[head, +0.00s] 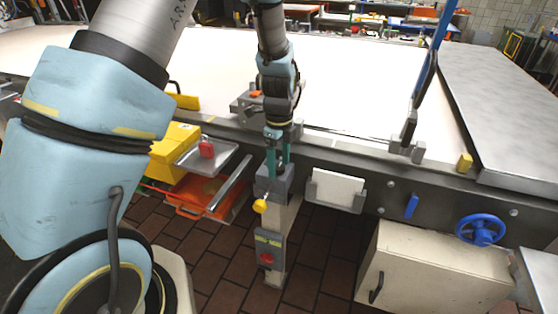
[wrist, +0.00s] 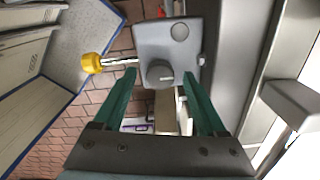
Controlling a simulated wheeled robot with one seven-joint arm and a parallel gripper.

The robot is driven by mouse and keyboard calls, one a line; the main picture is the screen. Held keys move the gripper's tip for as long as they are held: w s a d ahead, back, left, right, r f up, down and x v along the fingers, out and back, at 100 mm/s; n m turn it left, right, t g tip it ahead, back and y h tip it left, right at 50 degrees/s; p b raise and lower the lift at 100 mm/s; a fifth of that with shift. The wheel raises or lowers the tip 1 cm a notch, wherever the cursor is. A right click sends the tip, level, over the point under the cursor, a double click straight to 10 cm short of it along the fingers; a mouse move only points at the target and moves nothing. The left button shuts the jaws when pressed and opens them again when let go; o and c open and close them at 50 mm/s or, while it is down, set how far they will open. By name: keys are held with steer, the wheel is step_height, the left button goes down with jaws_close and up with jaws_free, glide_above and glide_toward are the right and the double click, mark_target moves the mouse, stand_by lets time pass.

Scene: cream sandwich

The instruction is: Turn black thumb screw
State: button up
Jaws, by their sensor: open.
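The black thumb screw looks like a dark round knob (wrist: 160,74) on a grey block (wrist: 168,38) in the wrist view. The same grey block (head: 272,188) sits on a post at the front edge of the long table in the head view, where I cannot make out the screw clearly. My gripper (wrist: 159,78) has two green fingers, open, pointing down at the block. The knob appears between the fingertips, with a gap on each side. I cannot tell how far above it the tips are.
A yellow ball knob (head: 260,206) on a short rod sticks out from the block. Below is a box with a red button (head: 265,258). A metal tray (head: 213,157) and an orange bin (head: 190,196) are left. A white-faced holder (head: 337,190) is close on the right.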

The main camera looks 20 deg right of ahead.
jaws_close()
stand_by(0.6)
